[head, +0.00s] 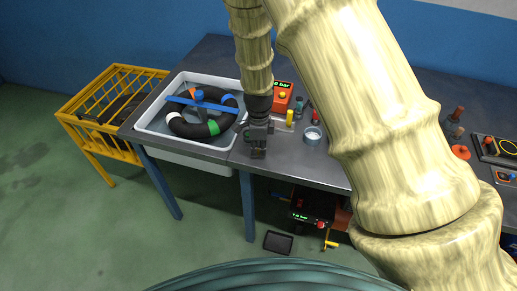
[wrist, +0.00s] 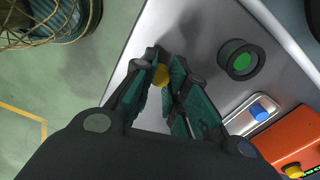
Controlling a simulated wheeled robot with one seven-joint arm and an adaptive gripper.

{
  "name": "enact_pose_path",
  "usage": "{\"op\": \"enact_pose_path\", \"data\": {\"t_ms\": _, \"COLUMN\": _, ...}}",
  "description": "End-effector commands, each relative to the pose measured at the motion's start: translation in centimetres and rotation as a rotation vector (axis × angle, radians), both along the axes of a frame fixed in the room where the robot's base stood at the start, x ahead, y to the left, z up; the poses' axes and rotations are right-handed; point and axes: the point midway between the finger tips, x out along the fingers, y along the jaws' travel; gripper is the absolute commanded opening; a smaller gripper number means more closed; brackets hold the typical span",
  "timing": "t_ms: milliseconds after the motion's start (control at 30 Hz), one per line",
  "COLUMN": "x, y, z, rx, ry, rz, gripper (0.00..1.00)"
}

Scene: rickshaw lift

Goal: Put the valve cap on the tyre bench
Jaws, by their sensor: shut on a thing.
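My gripper (head: 258,150) hangs over the front edge area of the grey bench (head: 305,168), just right of the white tray. In the wrist view my gripper (wrist: 163,80) has its fingers closed on a small yellow cap (wrist: 161,76), which looks like the valve cap. The cap sits at the fingertips, with the grey bench top (wrist: 205,32) beyond. I cannot tell how far it is above the surface. In the head view the cap is hidden by the fingers.
A white tray (head: 160,142) holds a black tyre (head: 184,127) with a blue bar across it. An orange box (head: 283,96), a yellow cylinder (head: 290,118) and a round cup (head: 312,135) stand right of my gripper. A yellow cart (head: 84,105) stands left.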

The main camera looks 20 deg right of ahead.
Motion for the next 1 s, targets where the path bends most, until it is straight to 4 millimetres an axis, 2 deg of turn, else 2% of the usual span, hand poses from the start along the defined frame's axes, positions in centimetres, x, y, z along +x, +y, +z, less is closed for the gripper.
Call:
{"op": "enact_pose_path", "data": {"t_ms": 200, "x": 0.0, "y": 0.0, "z": -1.4, "rx": 0.000, "ry": 0.000, "rz": 0.001, "gripper": 0.06}}
{"op": "enact_pose_path", "data": {"t_ms": 567, "x": 0.0, "y": 0.0, "z": -1.7, "rx": 0.000, "ry": 0.000, "rz": 0.001, "gripper": 0.06}}
{"op": "enact_pose_path", "data": {"t_ms": 600, "x": 0.0, "y": 0.0, "z": -1.7, "rx": 0.000, "ry": -0.001, "rz": 0.000, "gripper": 0.18}}
{"op": "enact_pose_path", "data": {"t_ms": 700, "x": 0.0, "y": 0.0, "z": -1.7, "rx": 0.000, "ry": -0.001, "rz": 0.001, "gripper": 0.36}}
{"op": "enact_pose_path", "data": {"t_ms": 1000, "x": 0.0, "y": 0.0, "z": -1.6, "rx": 0.000, "ry": 0.000, "rz": 0.001, "gripper": 0.36}}
